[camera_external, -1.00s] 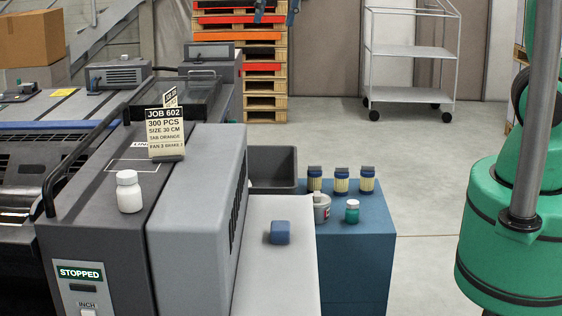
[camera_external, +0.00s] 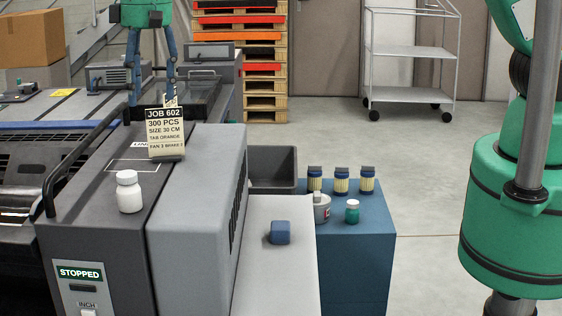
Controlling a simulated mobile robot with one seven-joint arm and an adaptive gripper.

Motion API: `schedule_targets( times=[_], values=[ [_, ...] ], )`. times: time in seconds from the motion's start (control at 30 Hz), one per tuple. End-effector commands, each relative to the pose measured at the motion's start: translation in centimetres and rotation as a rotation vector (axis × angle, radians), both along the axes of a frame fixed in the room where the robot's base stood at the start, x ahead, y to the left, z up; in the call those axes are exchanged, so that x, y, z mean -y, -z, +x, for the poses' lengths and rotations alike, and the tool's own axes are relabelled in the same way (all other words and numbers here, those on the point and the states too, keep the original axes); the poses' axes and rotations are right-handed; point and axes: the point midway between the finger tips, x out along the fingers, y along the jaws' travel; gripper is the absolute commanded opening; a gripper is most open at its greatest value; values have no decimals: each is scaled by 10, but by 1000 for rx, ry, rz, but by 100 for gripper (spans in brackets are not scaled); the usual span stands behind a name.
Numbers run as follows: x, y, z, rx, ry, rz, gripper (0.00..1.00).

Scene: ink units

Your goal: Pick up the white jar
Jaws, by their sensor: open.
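The white jar (camera_external: 129,191) stands upright with its lid on, on the dark grey top of the printing machine (camera_external: 90,222) at the left. My gripper (camera_external: 150,100) is at the top left, pointing down with its two blue fingers apart and nothing between them. In the picture it is above and slightly right of the jar, near the job card (camera_external: 165,134). The card overlaps the lower part of the gripper area. The gripper does not touch the jar. Its exact depth relative to the card is hard to tell.
A dark handrail (camera_external: 75,160) runs left of the jar, and a raised grey cover (camera_external: 197,210) stands right of it. A blue block (camera_external: 280,232) lies on the light table. A blue cabinet (camera_external: 365,250) carries several small jars and a grey can (camera_external: 322,206).

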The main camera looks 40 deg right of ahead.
Motion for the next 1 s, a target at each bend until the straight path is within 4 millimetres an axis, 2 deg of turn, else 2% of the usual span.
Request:
schedule_targets(
  times=[0.03, 0.1, 0.2, 0.33, 0.5, 0.83, 1.0],
  values=[
    [-16, 9, -5, -8, -11, -9, 60],
    [-34, 21, -11, -16, -22, -16, 60],
    [-54, 35, -19, -24, -33, -26, 60],
    [-69, 46, -25, -31, -41, -32, 60],
    [-75, 51, -28, -33, -45, -35, 60],
    [-74, 53, -28, -33, -44, -35, 60],
    [-74, 64, -28, -33, -44, -36, 60]
  ],
)
